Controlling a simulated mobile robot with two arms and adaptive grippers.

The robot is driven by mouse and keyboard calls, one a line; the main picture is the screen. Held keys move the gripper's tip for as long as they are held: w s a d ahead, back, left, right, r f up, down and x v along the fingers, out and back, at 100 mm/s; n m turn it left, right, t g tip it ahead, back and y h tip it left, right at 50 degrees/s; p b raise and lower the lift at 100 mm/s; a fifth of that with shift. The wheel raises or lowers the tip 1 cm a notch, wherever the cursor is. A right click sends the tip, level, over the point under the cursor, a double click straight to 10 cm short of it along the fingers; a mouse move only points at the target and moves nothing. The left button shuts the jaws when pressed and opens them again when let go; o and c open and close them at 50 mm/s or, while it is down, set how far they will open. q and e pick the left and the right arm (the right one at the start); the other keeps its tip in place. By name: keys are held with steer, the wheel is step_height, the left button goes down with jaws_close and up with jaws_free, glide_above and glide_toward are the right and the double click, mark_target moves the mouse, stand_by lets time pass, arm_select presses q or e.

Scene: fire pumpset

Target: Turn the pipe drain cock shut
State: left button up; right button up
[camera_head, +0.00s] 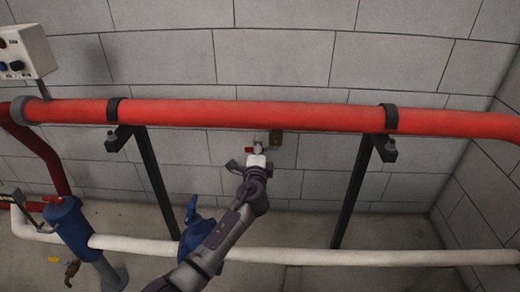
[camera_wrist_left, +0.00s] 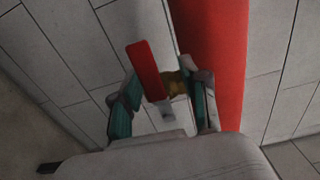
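The drain cock (camera_head: 258,147) is small and sits just below the red pipe (camera_head: 250,114) in the head view. Its red lever (camera_wrist_left: 145,70) and brass body (camera_wrist_left: 178,86) show in the left wrist view beside the pipe. My left gripper (camera_head: 250,166) is just below the cock in the head view. In the left wrist view its two fingers (camera_wrist_left: 164,98) stand apart, with the lever and brass body between or just beyond their tips. I cannot tell whether a finger touches the cock. My right gripper is not in view.
Dark pipe supports (camera_head: 155,180) stand either side of my left arm. A white pipe (camera_head: 340,257) runs low along the floor. A blue valve (camera_head: 197,228) is close beside my left arm. A control box (camera_head: 25,52) is at upper left. A block wall is behind.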

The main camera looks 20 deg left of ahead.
arm_select(q)
steer(key=shift+d+f, duration=0.1)
steer(key=shift+s+d, duration=0.1)
steer(key=shift+s, duration=0.1)
steer(key=v, duration=1.1)
steer(key=shift+s, duration=0.35)
